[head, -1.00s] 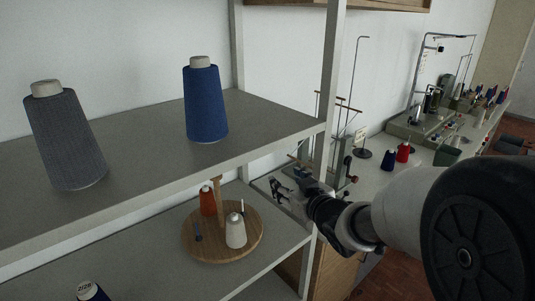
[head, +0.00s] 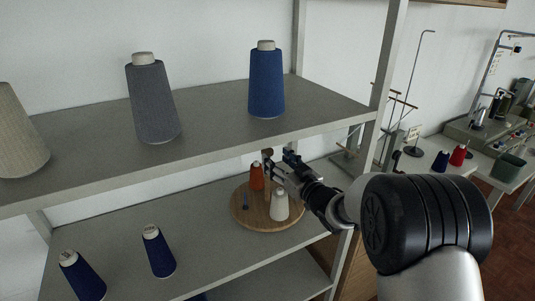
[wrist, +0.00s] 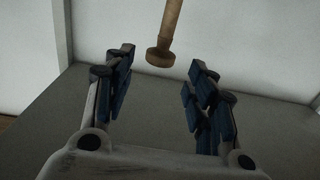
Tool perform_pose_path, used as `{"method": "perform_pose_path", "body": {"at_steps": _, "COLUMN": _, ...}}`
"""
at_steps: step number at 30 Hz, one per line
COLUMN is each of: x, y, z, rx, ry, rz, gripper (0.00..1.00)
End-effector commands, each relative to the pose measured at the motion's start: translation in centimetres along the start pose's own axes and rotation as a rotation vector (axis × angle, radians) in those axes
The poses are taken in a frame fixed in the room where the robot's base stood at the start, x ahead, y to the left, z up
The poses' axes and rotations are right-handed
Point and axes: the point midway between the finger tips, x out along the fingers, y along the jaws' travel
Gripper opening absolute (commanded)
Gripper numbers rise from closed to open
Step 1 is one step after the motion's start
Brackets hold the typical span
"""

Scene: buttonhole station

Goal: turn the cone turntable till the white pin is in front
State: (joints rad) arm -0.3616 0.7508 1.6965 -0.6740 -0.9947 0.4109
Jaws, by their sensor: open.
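The cone turntable (head: 262,222), a round wooden disc, sits on the lower shelf in the head view. A wooden post with a round knob (head: 267,154) rises from the disc, partly behind my gripper (head: 279,163). In the wrist view the knobbed wooden post (wrist: 161,55) shows between the fingertips of my open gripper (wrist: 160,66); contact is not visible.
The upper shelf (head: 205,137) lies close above my gripper and holds blue, grey and beige cones. Navy cones (head: 158,252) stand on the lower shelf at left. A shelf upright (head: 385,75) is right of the turntable. A sewing table (head: 425,175) stands farther right.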

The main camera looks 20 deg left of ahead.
Motion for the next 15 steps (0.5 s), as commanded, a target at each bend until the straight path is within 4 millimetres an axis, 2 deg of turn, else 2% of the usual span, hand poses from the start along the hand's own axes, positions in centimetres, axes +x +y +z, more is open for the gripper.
{"method": "perform_pose_path", "body": {"at_steps": 1, "x": 1.2, "y": -0.1, "z": 0.1, "rx": -0.001, "ry": 0.002, "rz": -0.002, "gripper": 0.51}}
{"method": "perform_pose_path", "body": {"at_steps": 6, "x": 4.3, "y": -0.1, "z": 0.1, "rx": -0.001, "ry": 0.001, "rz": -0.001, "gripper": 0.51}}
{"method": "perform_pose_path", "body": {"at_steps": 10, "x": 5.7, "y": 0.0, "z": 0.1, "rx": 0.000, "ry": 0.000, "rz": 0.000, "gripper": 0.51}}
{"method": "perform_pose_path", "body": {"at_steps": 15, "x": 6.5, "y": 0.0, "z": 0.0, "rx": 0.000, "ry": 0.000, "rz": 0.000, "gripper": 0.51}}
